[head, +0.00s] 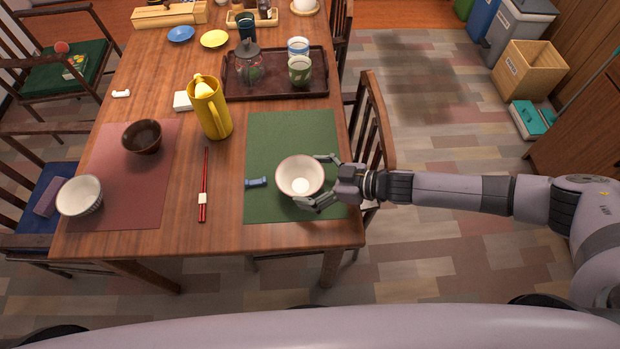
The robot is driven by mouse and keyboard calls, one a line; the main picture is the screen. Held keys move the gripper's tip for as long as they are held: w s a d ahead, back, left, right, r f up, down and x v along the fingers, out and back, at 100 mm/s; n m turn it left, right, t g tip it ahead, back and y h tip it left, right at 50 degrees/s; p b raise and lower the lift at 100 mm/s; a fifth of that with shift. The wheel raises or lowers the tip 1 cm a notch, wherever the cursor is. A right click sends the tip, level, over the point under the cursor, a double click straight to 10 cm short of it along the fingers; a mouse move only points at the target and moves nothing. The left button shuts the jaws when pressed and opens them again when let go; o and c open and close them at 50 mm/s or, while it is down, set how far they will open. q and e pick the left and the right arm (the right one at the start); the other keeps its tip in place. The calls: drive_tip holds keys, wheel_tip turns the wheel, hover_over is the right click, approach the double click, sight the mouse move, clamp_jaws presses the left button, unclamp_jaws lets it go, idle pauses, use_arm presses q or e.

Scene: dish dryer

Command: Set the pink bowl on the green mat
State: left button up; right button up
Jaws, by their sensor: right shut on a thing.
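The pink bowl (300,176), pale pinkish-white and upright, is over the right part of the green mat (270,136). I cannot tell whether its base touches the mat. My right gripper (318,182) comes in from the right and is shut on the bowl, with one finger at the far side and one at the near side of its right edge. My left gripper is not in the head view.
A blue chopstick rest (256,182) lies left of the bowl. Red chopsticks (204,180), a yellow pitcher (209,107) and a dark tray (240,90) with cups stand nearby. A red mat (115,205) has a dark bowl (142,136) and a white bowl (80,196).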

drive_tip(key=shift+f, duration=0.1)
drive_tip(key=o, duration=1)
drive_tip(key=shift+c, duration=0.2)
drive_tip(key=shift+r, duration=0.2)
drive_tip(key=v, duration=1.2)
drive_tip(key=shift+f, duration=0.1)
